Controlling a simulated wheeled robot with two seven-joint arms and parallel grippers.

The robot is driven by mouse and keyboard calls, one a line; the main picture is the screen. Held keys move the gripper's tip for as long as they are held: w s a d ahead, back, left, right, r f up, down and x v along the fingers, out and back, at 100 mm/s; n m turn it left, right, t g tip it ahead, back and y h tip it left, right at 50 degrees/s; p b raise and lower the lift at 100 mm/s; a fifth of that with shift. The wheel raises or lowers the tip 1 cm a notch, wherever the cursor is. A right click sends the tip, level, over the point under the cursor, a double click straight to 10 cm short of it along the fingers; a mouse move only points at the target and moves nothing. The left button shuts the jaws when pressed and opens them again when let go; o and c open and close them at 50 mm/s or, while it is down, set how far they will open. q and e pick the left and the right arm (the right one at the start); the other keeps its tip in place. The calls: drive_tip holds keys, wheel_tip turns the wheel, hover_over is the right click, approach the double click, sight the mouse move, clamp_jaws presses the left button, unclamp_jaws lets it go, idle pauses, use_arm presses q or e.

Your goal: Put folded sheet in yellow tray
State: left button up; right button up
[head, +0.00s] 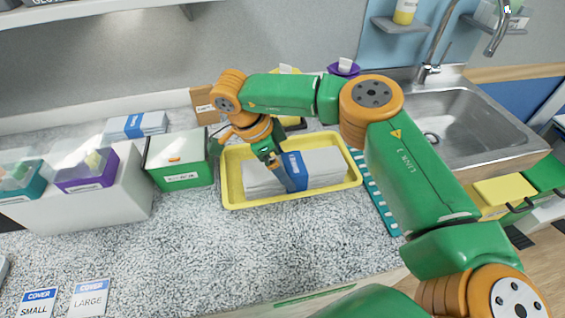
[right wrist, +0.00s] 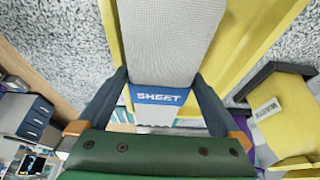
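The folded sheet (head: 325,165) is a long pale bundle with a blue band. It lies in the yellow tray (head: 230,199), within its rim. My right gripper (head: 280,176) points down over the sheet's middle at the blue band. In the right wrist view, its two fingers (right wrist: 161,78) stand on either side of the folded sheet (right wrist: 172,35), close to its edges by the band marked "SHEET". I cannot tell whether they press on it or stand just clear. The yellow tray (right wrist: 236,45) also shows there. My left gripper is not in view.
A green-fronted box (head: 182,181) stands left of the tray, beside a white stand with purple (head: 90,178) and teal bins. A teal strip (head: 374,196) lies right of the tray, then the sink (head: 475,115). The counter in front is clear apart from two "COVER" labels.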

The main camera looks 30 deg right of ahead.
drive_tip(key=b+v, duration=0.1)
drive_tip(key=v, duration=0.5)
drive_tip(key=p+v, duration=0.2)
drive_tip(key=v, duration=0.4)
drive_tip(key=shift+r, duration=0.2)
